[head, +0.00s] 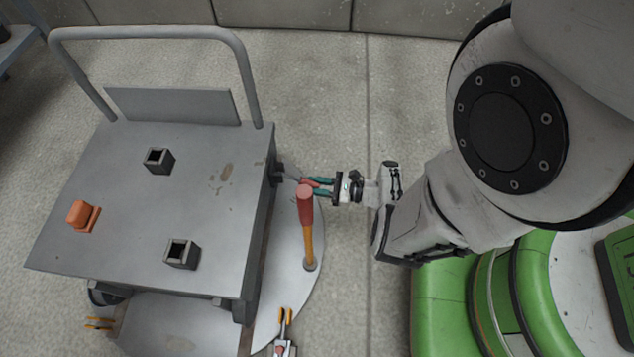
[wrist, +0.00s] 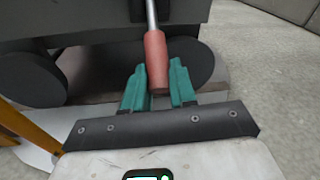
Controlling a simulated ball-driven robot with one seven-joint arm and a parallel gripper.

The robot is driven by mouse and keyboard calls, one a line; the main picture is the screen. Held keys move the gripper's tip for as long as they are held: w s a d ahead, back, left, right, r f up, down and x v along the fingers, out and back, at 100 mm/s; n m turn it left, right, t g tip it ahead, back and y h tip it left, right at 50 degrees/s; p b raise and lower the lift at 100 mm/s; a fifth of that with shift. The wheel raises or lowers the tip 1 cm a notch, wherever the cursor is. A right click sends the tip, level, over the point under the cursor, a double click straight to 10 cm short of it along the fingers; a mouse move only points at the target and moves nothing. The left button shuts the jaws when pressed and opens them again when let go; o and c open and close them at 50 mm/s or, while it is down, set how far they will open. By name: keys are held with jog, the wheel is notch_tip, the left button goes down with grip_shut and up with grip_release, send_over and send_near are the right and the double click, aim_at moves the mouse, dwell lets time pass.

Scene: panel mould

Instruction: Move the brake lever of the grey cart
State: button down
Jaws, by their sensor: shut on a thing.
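The grey cart (head: 200,215) stands at the left in the head view, with a flat deck and a tube handle at its far end. Its brake lever is a grey rod with a red grip (wrist: 156,60), sticking out from the cart's right side. My gripper (head: 318,187) is at that side, reaching in from the right. In the wrist view my gripper's teal fingers (wrist: 159,88) stand on either side of the lower end of the red grip, shut on it. In the head view the grip is partly hidden by the fingers.
A post with a red top and orange shaft (head: 308,240) stands close to my gripper, on a pale round plate (head: 286,275). Yellow-tipped clamps (head: 284,335) lie near the front. An orange block (head: 82,214) sits on the deck.

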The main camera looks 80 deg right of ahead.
jog(key=shift+w+r, duration=0.1)
jog(key=shift+w, duration=0.05)
jog(key=c, duration=0.9)
grip_release()
jog(key=s, duration=0.7)
jog(key=s+r, duration=0.1)
jog(key=s, duration=0.2)
jog(key=shift+s+a, duration=0.25)
jog(key=shift+s, duration=0.15)
